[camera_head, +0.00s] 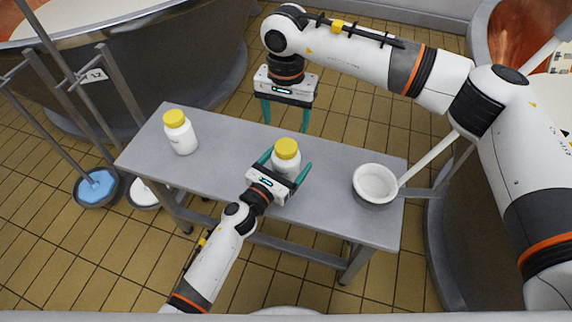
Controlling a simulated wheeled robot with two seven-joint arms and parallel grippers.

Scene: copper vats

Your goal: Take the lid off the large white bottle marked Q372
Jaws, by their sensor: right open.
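Two large white bottles with yellow lids stand upright on a grey table; their markings are too small to read. One white bottle (183,138) is at the table's left end, clear of both grippers. The other white bottle (287,164) is near the middle, its yellow lid (286,147) on. My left gripper (287,163) reaches in from below with its green fingers on either side of this bottle; I cannot tell whether they press on it. My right gripper (285,127) is open and empty, fingers down, beyond the table's far edge, behind the middle bottle.
A white bowl-like container (376,184) sits at the right end of the grey table (228,156). Large vats stand at the upper left and right. Pans with blue (97,187) and white contents are on the tiled floor at left. The tabletop between the bottles is clear.

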